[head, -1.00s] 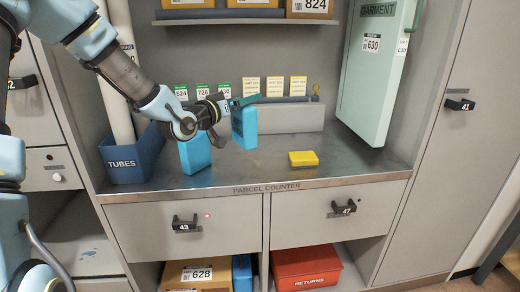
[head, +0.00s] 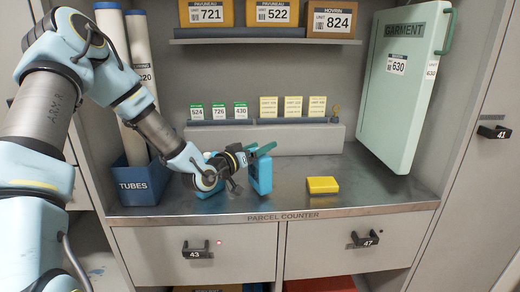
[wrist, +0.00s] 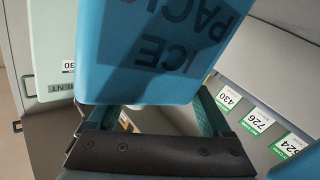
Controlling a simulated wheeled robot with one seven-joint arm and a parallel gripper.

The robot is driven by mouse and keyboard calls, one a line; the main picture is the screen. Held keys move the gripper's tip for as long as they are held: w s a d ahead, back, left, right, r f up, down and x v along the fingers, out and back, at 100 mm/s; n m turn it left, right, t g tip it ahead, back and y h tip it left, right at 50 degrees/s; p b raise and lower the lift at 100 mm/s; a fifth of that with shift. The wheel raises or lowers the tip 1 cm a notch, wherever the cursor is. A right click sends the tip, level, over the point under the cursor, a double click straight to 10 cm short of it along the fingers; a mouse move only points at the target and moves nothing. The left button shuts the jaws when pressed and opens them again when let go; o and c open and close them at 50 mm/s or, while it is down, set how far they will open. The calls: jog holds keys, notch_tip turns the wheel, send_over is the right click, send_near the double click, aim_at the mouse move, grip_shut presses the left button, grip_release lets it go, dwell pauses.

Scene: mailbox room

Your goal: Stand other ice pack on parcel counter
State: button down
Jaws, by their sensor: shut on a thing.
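My gripper (head: 262,150) is shut on a blue ice pack (head: 262,175), gripped at its upper end. The pack hangs upright, its lower end at or just above the parcel counter (head: 290,206); I cannot tell if they touch. In the wrist view, the held ice pack (wrist: 165,45) fills the top middle, its "ICE PACK" lettering inverted, between the fingers. Another blue ice pack (head: 210,200) stands on the counter to the left, partly hidden by my arm. A blue surface, likely that pack (wrist: 300,162), shows at the wrist view's lower right corner.
A yellow box (head: 322,185) lies on the counter right of the held pack. The blue TUBES bin (head: 138,187) stands at the left. A green garment case (head: 405,85) stands at the right. A grey ledge (head: 300,140) with cards runs along the back.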

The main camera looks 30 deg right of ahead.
jog(key=shift+f, duration=0.45)
grip_release()
jog(key=b+v, duration=0.2)
jog(key=v, duration=1)
jog(key=shift+s+a, duration=0.1)
